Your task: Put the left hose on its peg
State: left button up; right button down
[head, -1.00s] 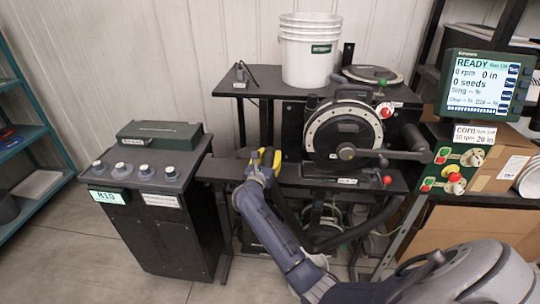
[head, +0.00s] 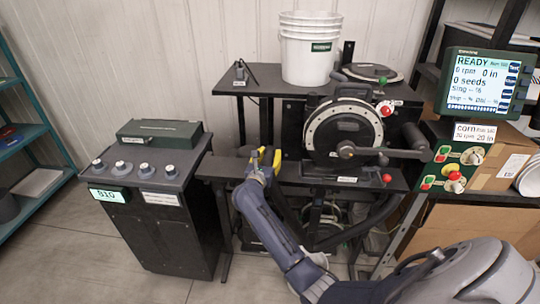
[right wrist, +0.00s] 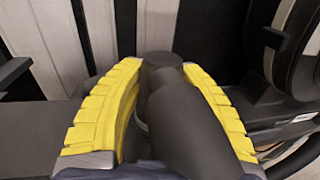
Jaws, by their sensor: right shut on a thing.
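My right gripper (head: 264,160) is at the left end of the black frame, left of the round seed meter (head: 343,130). In the right wrist view, its yellow fingers (right wrist: 160,115) are shut on a thick dark hose (right wrist: 190,125) between them. A round dark stub (right wrist: 160,62), perhaps the peg, shows just beyond the hose. I cannot tell whether the hose is around it, touching it or only in front of it. In the head view the held hose end is mostly hidden by the gripper. My left gripper is not in view.
A black cabinet (head: 165,225) with several knobs and a green box (head: 160,133) stands at left. A white bucket (head: 310,55) sits on the upper shelf. The meter's crank handle (head: 400,153), the control panel (head: 458,168) and the monitor (head: 486,82) are at right.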

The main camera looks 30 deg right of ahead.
jog(key=shift+f, duration=0.35)
jog(key=c, duration=0.9)
grip_release()
jog(key=shift+o, duration=0.3)
jog(key=v, duration=1.2)
